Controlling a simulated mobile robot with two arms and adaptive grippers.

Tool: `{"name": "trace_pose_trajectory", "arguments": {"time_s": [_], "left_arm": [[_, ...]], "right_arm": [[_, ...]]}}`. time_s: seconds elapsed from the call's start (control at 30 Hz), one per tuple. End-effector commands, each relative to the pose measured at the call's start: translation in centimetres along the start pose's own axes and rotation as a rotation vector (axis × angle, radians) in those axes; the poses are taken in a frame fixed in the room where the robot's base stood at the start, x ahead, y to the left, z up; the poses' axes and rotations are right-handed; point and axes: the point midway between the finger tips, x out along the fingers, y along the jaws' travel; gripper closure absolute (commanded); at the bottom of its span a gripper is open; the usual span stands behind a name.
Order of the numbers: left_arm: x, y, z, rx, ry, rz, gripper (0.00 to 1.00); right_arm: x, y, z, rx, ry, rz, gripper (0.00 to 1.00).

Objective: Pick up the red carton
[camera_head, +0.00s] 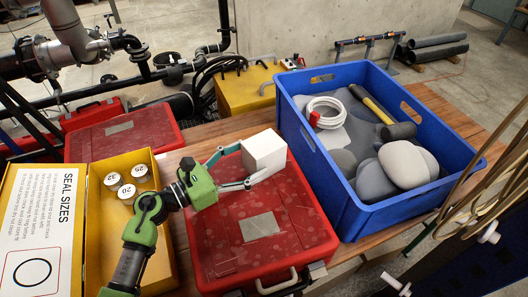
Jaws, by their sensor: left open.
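I make out no plain red carton; the red things are hard cases. The nearest red case (285,213) lies flat on the wooden table, with a metal plate on its lid and a handle at its front. A plain white box (266,154) is at this case's back edge. My left gripper (243,164) reaches over the case from the left with its fingers spread, their tips at the white box's left side. I cannot tell whether they touch it. A second red case (125,136) lies behind to the left. My right gripper is not in view.
A blue crate (370,217) at the right holds grey rounded pieces, a white coil and a hammer. An open yellow box (107,215) with white numbered cups and a seal-size sheet (33,235) is at the left. A yellow case (243,92) stands behind.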

Motion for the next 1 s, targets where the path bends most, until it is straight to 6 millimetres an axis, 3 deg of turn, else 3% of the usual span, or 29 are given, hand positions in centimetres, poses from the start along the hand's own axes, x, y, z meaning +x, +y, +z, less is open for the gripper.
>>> {"name": "trace_pose_trajectory", "arguments": {"time_s": [0.4, 0.7, 0.73, 0.9, 1.0], "left_arm": [[4.9, 0.0, 0.1, -0.003, -0.001, 0.0, 0.28], [5.4, 0.0, -0.1, 0.0, 0.001, 0.0, 0.28], [5.4, 0.0, -0.1, 0.0, 0.001, 0.0, 0.31], [5.4, 0.0, -0.1, 0.0, 0.001, 0.0, 0.75], [5.4, 0.1, 0.0, 0.0, -0.002, 0.0, 0.78]], "right_arm": [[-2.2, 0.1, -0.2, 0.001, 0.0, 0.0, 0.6], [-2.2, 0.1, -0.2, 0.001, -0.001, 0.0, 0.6], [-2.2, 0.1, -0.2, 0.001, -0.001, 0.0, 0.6], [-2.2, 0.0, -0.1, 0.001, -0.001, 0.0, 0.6], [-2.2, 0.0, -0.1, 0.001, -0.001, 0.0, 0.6]]}}
